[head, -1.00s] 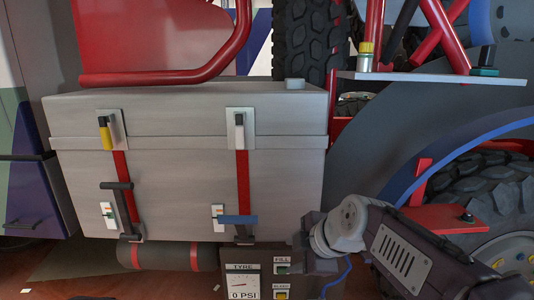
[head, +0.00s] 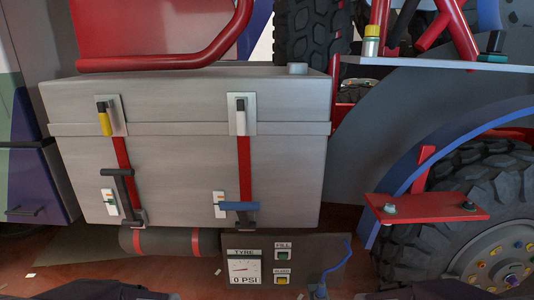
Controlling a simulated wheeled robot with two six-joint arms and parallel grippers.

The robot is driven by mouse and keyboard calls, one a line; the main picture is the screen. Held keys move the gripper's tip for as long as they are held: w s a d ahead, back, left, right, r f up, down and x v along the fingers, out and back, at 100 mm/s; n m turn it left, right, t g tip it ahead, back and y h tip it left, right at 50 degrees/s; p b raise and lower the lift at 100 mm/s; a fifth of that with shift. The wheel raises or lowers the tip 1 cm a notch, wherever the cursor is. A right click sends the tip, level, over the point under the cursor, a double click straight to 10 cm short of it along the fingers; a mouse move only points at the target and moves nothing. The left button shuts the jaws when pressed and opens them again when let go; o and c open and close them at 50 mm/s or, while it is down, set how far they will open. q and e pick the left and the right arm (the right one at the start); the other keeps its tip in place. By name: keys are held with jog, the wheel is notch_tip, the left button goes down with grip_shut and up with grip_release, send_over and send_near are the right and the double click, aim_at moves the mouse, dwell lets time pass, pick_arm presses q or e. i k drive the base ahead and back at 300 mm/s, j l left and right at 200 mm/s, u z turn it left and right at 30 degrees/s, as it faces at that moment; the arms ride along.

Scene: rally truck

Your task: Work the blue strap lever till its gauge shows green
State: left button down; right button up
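The blue strap lever (head: 240,206) sticks out near level at the foot of the right red strap (head: 244,165), on the front of a grey box (head: 180,180). A small white gauge plate (head: 218,204) sits just left of the lever. It has small coloured marks, but its reading is too small to tell. The strap's upper end meets a white-handled latch (head: 240,116). Neither gripper is in view. Only dark parts of my arms show at the bottom edge, left and right, well below the lever.
A black-handled lever (head: 122,185) with its own gauge plate (head: 109,202) is on the left strap. Below the box are a dark roll (head: 165,241) and a tyre gauge panel (head: 245,268) with two buttons. A red step (head: 425,208) and a wheel stand at right.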

aim_at(241, 208)
jog(key=i+u, duration=0.3)
jog(key=i, duration=0.2)
jog(key=i+l+u, duration=0.1)
jog(key=i+u, duration=0.2)
jog(key=i, duration=0.2)
